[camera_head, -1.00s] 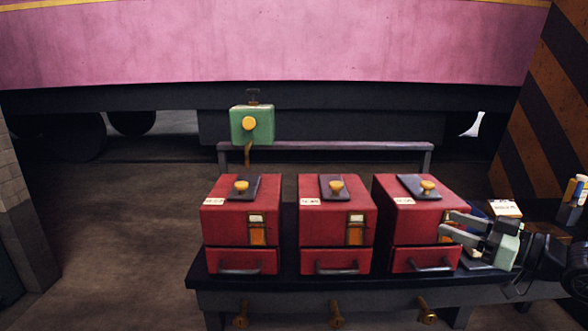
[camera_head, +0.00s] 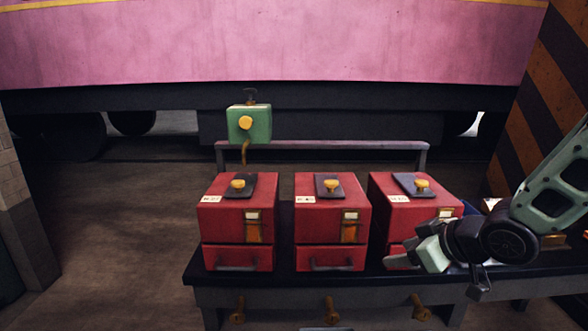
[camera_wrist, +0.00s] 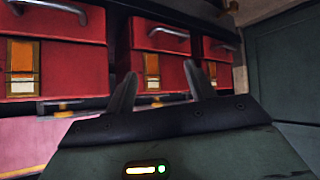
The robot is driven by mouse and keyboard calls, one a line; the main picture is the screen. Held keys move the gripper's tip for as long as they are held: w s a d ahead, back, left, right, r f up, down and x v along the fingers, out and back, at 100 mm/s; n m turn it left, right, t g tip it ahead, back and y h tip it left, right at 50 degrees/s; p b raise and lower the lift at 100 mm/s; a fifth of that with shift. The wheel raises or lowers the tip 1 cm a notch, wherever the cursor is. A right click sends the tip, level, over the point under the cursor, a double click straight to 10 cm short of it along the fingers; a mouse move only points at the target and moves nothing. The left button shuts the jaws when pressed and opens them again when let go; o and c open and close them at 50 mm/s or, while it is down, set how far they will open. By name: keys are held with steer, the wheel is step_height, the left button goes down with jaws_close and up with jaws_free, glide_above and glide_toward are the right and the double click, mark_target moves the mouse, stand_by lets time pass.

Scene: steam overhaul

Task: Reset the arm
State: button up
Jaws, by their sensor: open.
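My gripper (camera_head: 402,258) is at the right of the head view, in front of the lower part of the right red box (camera_head: 396,217). In the wrist view its two fingers (camera_wrist: 163,85) stand apart with nothing between them. The middle red box (camera_head: 332,220) and left red box (camera_head: 237,221) stand in a row beside it on a dark bench (camera_head: 300,283). Each box has a dark plate with a yellow knob on top and a drawer with a handle below. My forearm covers part of the bench's right end.
A green box with a yellow knob (camera_head: 249,123) stands above a rail (camera_head: 320,146) behind the red boxes. Brass valves (camera_head: 330,310) stick out below the bench front. A striped pillar (camera_head: 535,110) is at the right. The floor at the left (camera_head: 110,230) is clear.

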steer(key=s+a+r+g+h, duration=0.15)
steer(key=s+a+g, duration=0.25)
steer(key=s, duration=0.9)
steer(key=s+a+g+h, duration=0.3)
steer(key=s+a+g, duration=0.1)
steer(key=s, duration=1)
step_height(320, 180, up, 15)
steer(key=p, duration=1.5)
steer(key=shift+d+m, duration=0.15)
steer(key=shift+m, duration=0.15)
steer(key=shift+s, duration=0.1)
